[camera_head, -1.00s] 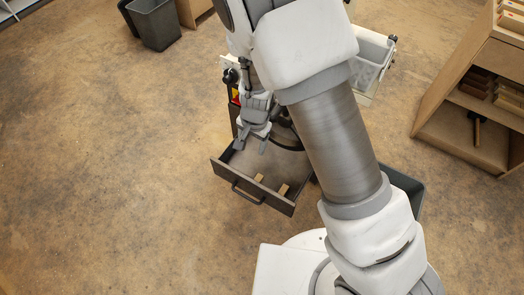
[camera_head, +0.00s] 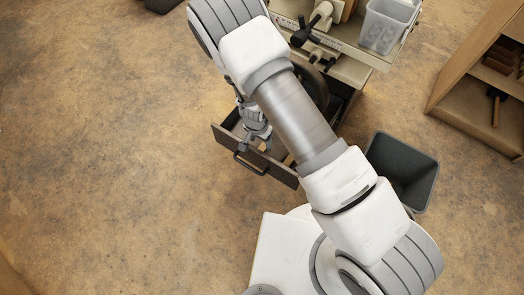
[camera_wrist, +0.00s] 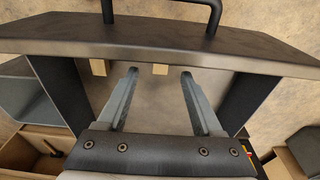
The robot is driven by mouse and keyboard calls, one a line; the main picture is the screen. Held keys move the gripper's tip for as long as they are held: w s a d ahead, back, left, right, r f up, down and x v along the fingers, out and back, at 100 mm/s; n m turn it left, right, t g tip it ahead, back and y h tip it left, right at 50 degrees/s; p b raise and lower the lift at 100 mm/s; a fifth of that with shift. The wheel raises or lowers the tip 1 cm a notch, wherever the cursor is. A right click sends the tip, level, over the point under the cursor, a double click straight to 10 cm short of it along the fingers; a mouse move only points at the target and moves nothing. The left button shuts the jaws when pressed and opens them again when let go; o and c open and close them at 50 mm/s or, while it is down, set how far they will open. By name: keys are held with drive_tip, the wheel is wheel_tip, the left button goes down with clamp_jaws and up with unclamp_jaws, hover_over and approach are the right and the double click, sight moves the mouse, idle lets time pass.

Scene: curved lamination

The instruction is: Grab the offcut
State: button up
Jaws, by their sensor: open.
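The other offcut (camera_wrist: 98,67) lies to the left, outside my fingers. My gripper (camera_wrist: 160,74) is open and empty, with its fingers reaching down over the drawer toward its front panel. In the head view my gripper (camera_head: 256,145) is over the drawer, and my arm hides part of the drawer. I cannot tell how far the fingertips are above the offcut.
The drawer front with its handle (camera_head: 250,166) and side walls border my gripper. A machine stand (camera_head: 350,72) with a grey plastic box (camera_head: 386,25) stands behind. A dark bin (camera_head: 405,172) is to the right, a wooden shelf (camera_head: 447,93) farther right. Floor at left is clear.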

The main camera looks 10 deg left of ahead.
sight(262, 148)
drive_tip(key=shift+w+d+f+b, duration=0.15)
drive_tip(key=shift+f+b, duration=0.3)
drive_tip(key=shift+f, duration=0.6)
drive_tip(key=shift+w+a+f+b, duration=0.15)
drive_tip(key=shift+f+b, duration=0.3)
drive_tip(key=shift+f, duration=0.6)
drive_tip(key=shift+w+d+f+b, duration=0.1)
drive_tip(key=shift+w+f+b, duration=0.25)
drive_tip(key=shift+f, duration=0.7)
drive_tip(key=shift+s, duration=0.1)
clamp_jaws()
